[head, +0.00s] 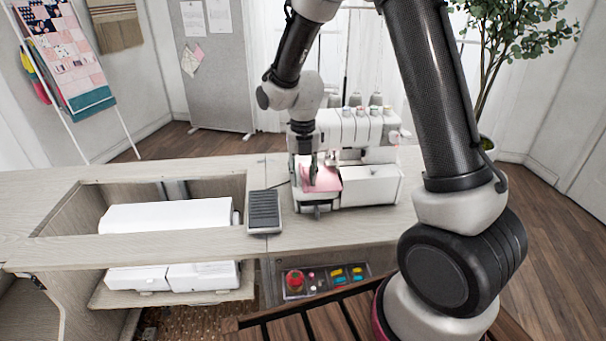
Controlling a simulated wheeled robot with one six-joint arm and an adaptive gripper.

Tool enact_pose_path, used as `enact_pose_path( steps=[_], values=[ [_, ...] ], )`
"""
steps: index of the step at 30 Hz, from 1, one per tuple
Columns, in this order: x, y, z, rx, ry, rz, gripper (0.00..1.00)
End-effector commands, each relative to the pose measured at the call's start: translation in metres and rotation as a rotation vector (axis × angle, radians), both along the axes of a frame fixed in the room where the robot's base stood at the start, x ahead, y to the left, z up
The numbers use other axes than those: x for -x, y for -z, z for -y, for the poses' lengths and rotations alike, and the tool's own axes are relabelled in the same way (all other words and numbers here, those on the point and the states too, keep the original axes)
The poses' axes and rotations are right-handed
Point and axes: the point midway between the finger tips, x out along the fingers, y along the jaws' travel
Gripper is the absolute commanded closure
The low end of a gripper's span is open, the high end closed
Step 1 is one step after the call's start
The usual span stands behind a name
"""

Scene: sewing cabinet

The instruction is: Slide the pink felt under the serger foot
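The white serger (372,186) stands on the cabinet top, right of the middle, with several thread cones on top. The pink felt (322,180) lies at the serger's left front, on or just above its work area. My gripper (313,180) points down at the felt's left part, from above. The fingertips are small and dark against the felt, so I cannot tell whether they are open or closed on it. The serger foot is hidden behind my gripper and the felt, so I cannot see whether the felt is under it.
A black foot pedal (264,210) lies on the cabinet top left of the serger. A white machine (165,215) sits in the cabinet's open well. A drawer (322,279) below holds a red pincushion (295,281) and small coloured items. The far left cabinet top is clear.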

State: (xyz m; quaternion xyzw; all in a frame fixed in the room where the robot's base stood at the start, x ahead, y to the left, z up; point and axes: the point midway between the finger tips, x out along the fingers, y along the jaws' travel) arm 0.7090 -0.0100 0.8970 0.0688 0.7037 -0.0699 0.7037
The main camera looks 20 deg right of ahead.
Motion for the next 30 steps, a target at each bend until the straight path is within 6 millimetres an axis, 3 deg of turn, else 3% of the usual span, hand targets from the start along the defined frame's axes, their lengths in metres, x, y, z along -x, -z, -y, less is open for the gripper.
enact_pose_path(
  steps=[7, 18, 30],
  values=[
    [-0.001, -0.014, 0.0, -0.001, 0.0, 0.003, 0.65],
    [-0.001, -0.092, 0.0, -0.001, 0.0, 0.004, 0.65],
    [-0.001, -0.137, 0.0, 0.0, 0.0, 0.003, 0.65]
  ],
)
